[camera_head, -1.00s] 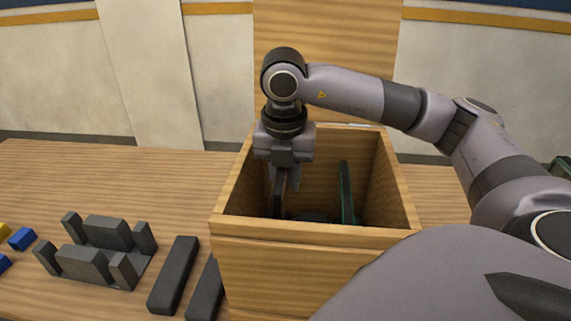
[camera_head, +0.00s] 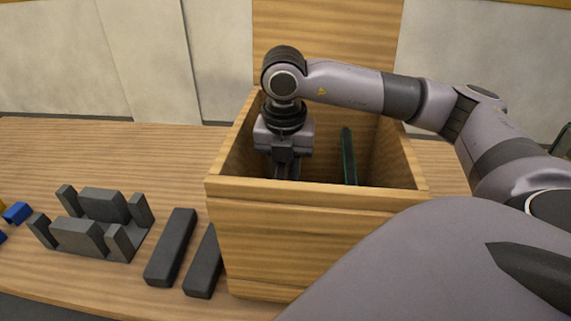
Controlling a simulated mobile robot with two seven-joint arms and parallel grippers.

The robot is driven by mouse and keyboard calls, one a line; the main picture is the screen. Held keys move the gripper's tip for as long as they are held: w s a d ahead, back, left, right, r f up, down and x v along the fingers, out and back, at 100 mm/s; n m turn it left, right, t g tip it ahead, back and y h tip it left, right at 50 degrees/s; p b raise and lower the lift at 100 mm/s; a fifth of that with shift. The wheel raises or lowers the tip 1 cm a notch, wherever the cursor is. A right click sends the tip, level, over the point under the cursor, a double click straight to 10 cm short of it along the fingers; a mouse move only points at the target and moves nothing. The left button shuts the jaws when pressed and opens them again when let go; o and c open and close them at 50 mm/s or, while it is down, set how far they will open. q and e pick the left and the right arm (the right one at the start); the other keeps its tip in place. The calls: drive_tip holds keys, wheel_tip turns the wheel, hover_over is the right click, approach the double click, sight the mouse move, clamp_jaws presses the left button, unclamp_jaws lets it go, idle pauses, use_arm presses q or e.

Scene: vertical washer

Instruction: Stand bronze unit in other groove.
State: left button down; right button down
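A tall open wooden box (camera_head: 300,235) stands at the centre. My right gripper (camera_head: 286,172) reaches straight down into its left half. Its fingertips are hidden behind the front wall, and I cannot tell whether they hold anything. A dark upright plate with a green edge (camera_head: 348,157) stands in the box to the right of the gripper, apart from it. Its lower part is hidden. I cannot make out a bronze-coloured unit, and the grooves in the box floor are hidden by the front wall. My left gripper is not in view.
A dark grey slotted holder (camera_head: 78,237) stands on the wooden table (camera_head: 110,160) at left. Two dark bars (camera_head: 171,247) lie between it and the box. Small blue blocks (camera_head: 17,213) sit at the far left edge. The back left of the table is clear.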

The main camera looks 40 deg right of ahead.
drive_tip(key=c, duration=0.8)
unclamp_jaws()
drive_tip(key=shift+r, duration=0.1)
drive_tip(key=r, duration=0.7)
drive_tip(key=shift+s+a, duration=0.25)
drive_tip(key=shift+a, duration=0.1)
